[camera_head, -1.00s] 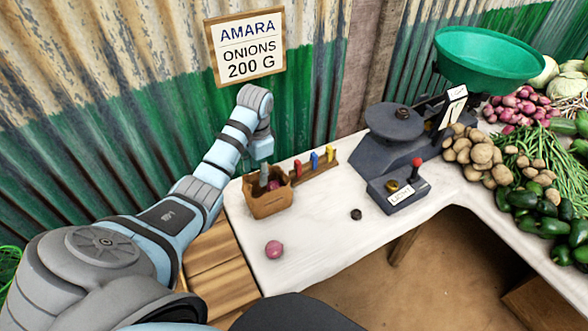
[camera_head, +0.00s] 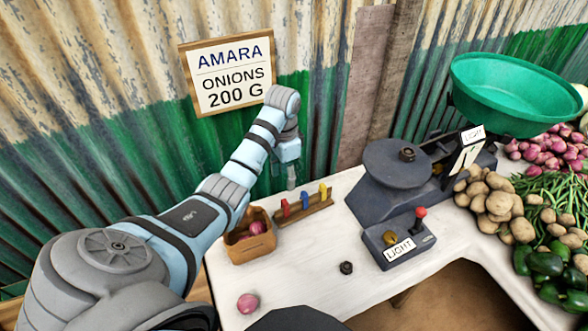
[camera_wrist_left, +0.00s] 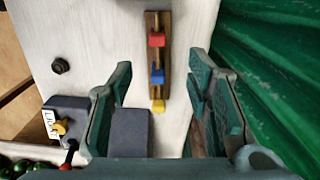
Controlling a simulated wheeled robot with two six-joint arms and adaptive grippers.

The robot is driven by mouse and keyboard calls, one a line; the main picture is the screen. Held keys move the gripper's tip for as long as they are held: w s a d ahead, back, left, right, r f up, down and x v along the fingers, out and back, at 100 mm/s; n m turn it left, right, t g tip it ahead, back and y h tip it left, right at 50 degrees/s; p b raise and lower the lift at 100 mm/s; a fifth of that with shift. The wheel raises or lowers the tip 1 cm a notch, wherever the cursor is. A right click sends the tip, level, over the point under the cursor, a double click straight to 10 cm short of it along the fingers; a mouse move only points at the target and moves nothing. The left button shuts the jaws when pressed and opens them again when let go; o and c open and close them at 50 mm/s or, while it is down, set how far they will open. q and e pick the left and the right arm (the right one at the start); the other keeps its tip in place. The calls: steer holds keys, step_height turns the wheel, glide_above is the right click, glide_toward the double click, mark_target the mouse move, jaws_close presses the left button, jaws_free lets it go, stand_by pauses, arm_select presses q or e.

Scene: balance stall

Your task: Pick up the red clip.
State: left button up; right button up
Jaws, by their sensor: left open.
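The red clip (camera_head: 285,208) stands at the left end of a small wooden rack (camera_head: 313,209), beside a blue clip (camera_head: 304,200) and a yellow clip (camera_head: 323,191). In the left wrist view the red clip (camera_wrist_left: 156,40) is farthest up the rack, with the blue clip (camera_wrist_left: 157,76) and yellow clip (camera_wrist_left: 158,105) below it. My left gripper (camera_head: 291,183) is just behind the rack in the head view. In the left wrist view my left gripper (camera_wrist_left: 160,85) is open and empty, its fingers on either side of the rack's lower end. My right gripper is out of view.
A loose onion (camera_head: 247,303) and a dark weight (camera_head: 346,267) lie on the white counter (camera_head: 300,275). The grey scale (camera_head: 395,195) stands to the right. Corrugated wall (camera_head: 330,110) rises close behind.

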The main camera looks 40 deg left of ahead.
mark_target(286, 207)
arm_select(q)
steer(key=f+b, duration=0.1)
steer(key=f, duration=0.1)
steer(key=s+f+b, duration=0.1)
steer(key=f, duration=0.2)
steer(key=s+f, duration=0.1)
steer(key=f, duration=0.2)
steer(key=shift+a+f+b, duration=0.15)
steer(key=shift+b, duration=0.25)
steer(key=f, duration=0.2)
steer(key=w+f+b, duration=0.1)
steer(key=f, duration=0.2)
steer(key=shift+w+d+f+b, duration=0.2)
steer(key=shift+w+f+b, duration=0.05)
steer(key=shift+f+b, duration=0.1)
steer(key=shift+s+r, duration=0.15)
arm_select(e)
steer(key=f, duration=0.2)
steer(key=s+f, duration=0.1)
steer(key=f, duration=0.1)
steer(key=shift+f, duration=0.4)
arm_select(q)
steer(key=c, duration=0.9)
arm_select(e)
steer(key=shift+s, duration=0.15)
